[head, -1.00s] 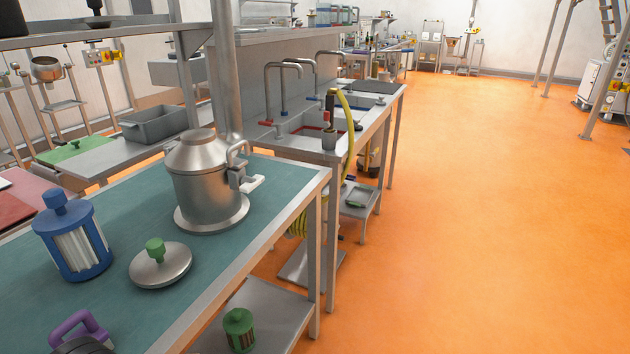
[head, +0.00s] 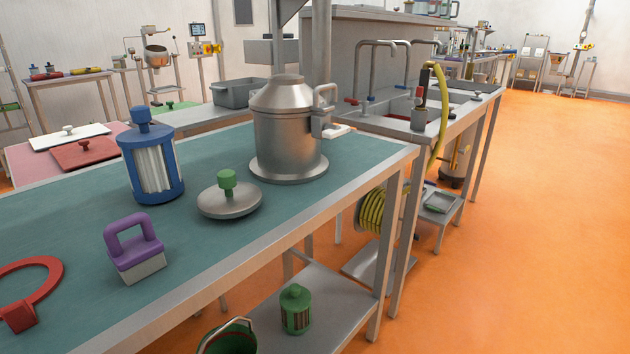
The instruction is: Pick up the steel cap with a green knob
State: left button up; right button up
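The steel cap (head: 229,203) is a round, shallow metal lid that lies on the teal table top, near the middle of the head view. Its green knob (head: 227,180) points up. A steel housing (head: 286,135) with a wide foot and side handle stands just behind it to the right. A blue filter cartridge (head: 151,165) with white sides stands to its left. Neither of my grippers shows in the view.
The teal table (head: 85,238) also bears a purple-handled block (head: 134,250) and a red ring (head: 28,290). On its lower shelf (head: 345,300) stands a green cartridge (head: 296,310), with a green bucket (head: 228,338) nearby. Open orange floor (head: 520,230) lies to the right.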

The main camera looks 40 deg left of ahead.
aim_at(230, 199)
jog(key=u, duration=1.55)
jog(key=i+l, duration=0.1)
jog(key=l, duration=0.2)
jog(key=i+l, duration=0.1)
jog(key=l, duration=0.25)
jog(key=i+l+u, duration=0.1)
jog(key=l, duration=0.2)
